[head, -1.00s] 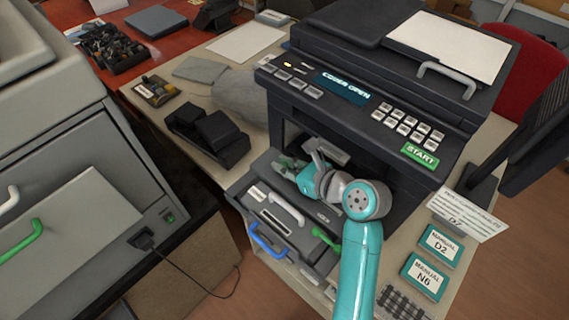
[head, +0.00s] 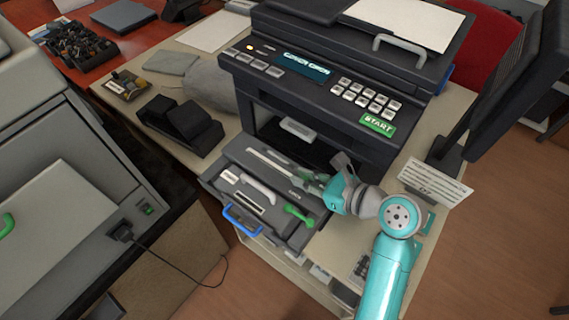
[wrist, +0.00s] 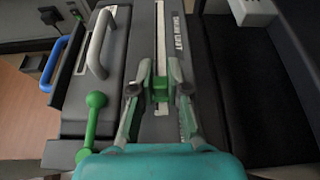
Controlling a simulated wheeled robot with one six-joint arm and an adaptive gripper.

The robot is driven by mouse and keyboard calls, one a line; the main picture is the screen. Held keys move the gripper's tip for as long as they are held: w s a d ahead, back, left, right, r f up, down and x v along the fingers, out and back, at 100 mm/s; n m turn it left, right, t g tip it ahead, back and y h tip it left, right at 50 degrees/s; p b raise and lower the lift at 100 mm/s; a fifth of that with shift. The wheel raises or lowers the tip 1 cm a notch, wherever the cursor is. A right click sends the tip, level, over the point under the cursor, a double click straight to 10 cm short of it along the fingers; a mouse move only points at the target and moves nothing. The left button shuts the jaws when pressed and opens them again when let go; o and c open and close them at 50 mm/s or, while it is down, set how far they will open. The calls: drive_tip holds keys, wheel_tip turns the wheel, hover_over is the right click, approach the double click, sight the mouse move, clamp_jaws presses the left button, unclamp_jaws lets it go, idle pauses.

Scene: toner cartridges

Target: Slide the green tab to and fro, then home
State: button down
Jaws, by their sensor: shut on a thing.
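The green tab (wrist: 160,88) sits on a pale straight rail (wrist: 161,45) on top of the pulled-out dark unit (head: 237,161) of the printer. My gripper (wrist: 158,85) is shut on the tab, one finger on each side. In the head view my gripper (head: 318,184) is near the rail's right part and mostly hides the tab. A bare stretch of pale rail shows to its left in that view.
A green lever (wrist: 94,112), a grey handle (wrist: 99,45) and a blue handle (head: 242,220) are beside the rail. The printer body (head: 300,95) with its dark opening stands behind. A sign card (head: 435,182) stands to the right.

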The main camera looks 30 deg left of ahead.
drive_tip(key=shift+s+d, duration=0.1)
drive_tip(key=shift+d, duration=1.15)
drive_tip(key=c, duration=1.1)
unclamp_jaws()
drive_tip(key=shift+d, duration=0.15)
drive_tip(key=v, duration=1.2)
drive_tip(key=shift+f, duration=0.1)
